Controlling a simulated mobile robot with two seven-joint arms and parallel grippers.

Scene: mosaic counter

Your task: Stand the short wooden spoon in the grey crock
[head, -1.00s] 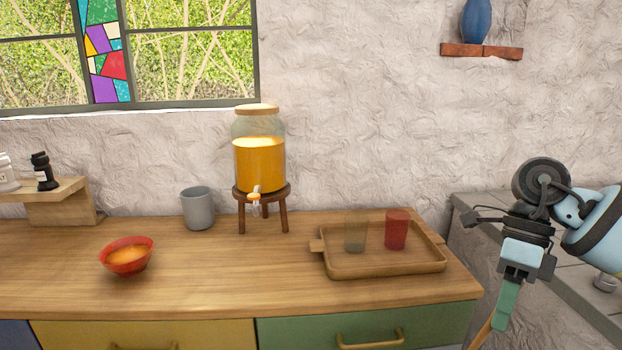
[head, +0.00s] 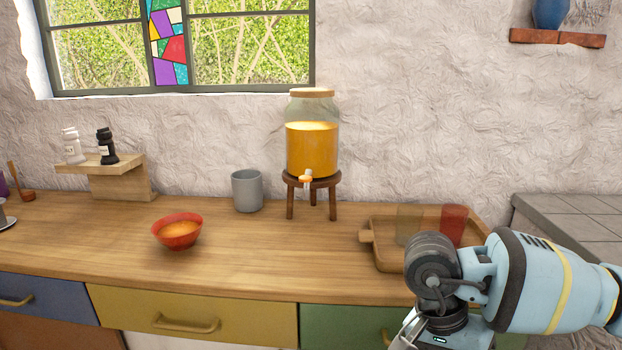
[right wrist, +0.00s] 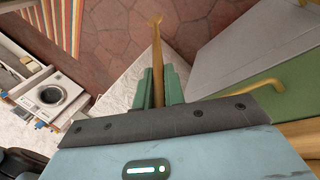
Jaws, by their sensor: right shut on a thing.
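The grey crock (head: 247,191) stands upright on the wooden counter, left of the juice dispenser. It looks empty from here, though its bottom is hidden. My right gripper (right wrist: 158,90) is shut on the short wooden spoon (right wrist: 157,45), whose thin handle sticks out beyond the green fingers above the floor. In the head view only my right wrist shows, at the lower right in front of the tray; the fingers and the spoon are out of that view. My left gripper is not in view.
The juice dispenser (head: 312,150) stands on a stool right of the crock. A red soup bowl (head: 178,233) sits in front and left of the crock. My arm partly hides the wooden tray (head: 379,258), which holds a clear glass and a red glass (head: 454,222).

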